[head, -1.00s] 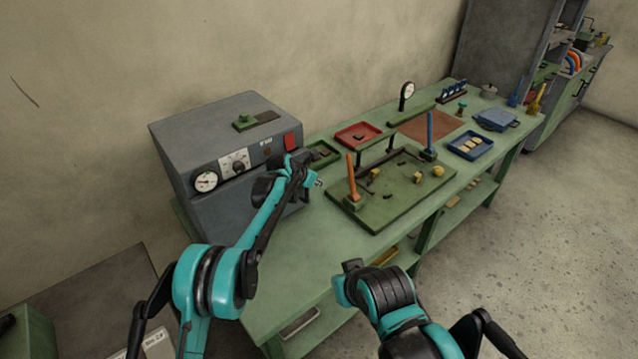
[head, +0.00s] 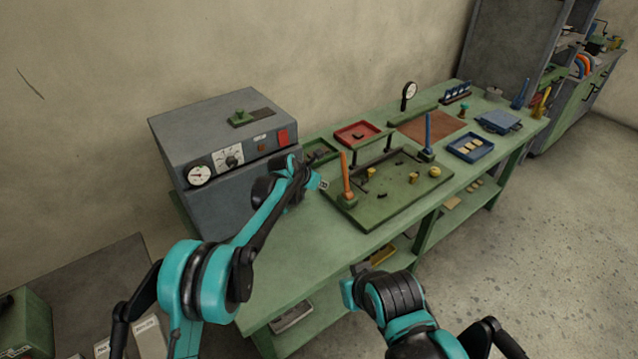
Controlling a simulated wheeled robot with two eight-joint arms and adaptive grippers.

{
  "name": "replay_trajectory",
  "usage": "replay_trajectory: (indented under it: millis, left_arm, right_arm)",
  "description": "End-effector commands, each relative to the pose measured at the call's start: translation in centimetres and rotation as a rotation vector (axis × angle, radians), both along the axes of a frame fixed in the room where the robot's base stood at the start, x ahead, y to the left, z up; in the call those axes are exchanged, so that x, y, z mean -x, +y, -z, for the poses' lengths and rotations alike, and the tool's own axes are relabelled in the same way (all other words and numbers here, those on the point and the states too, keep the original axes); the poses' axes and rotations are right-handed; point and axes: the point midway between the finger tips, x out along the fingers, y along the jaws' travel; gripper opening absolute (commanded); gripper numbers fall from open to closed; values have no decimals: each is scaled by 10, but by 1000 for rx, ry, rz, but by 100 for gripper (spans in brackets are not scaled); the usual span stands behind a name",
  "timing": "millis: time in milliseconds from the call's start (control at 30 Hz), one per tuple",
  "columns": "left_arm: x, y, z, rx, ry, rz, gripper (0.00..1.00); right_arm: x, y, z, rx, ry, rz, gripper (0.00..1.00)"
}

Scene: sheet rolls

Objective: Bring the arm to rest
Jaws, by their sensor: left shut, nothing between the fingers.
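My left arm comes in from the lower left, teal and black. Its gripper (head: 322,184) is small in view, shut and empty, above the bench between the grey machine and the green fixture board. My right arm (head: 392,300) is bent at the lower middle, in front of the bench edge. Its gripper does not show.
The green bench (head: 290,255) has clear room at its near end. The grey machine (head: 220,150) stands close behind my left forearm. The fixture board (head: 400,190) carries an orange post (head: 346,178) and a blue post (head: 428,137). A blue tray (head: 470,148) lies farther right.

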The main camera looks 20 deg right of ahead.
Motion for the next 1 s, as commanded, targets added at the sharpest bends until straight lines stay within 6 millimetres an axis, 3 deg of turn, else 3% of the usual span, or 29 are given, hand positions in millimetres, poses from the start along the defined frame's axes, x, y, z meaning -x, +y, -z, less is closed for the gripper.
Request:
replay_trajectory:
  millis: [300,567,667,767,867,1000]
  left_arm:
    - [36,-14,-38,0,1,2,0]
    - [46,-17,-47,1,1,1,0]
    - [47,-10,-52,-15,-17,17,0]
    - [52,16,-68,-77,-80,74,0]
    - [66,62,-92,-196,-191,186,0]
    - [102,138,-122,-414,-360,394,0]
  right_arm:
    - [0,0,-14,0,0,0,0]
    - [0,0,-16,0,0,0,0]
    - [0,0,-15,0,0,0,0]
    - [0,0,-13,0,0,0,0]
    - [0,0,-10,0,0,0,0]
    - [0,0,-5,0,0,0,0]
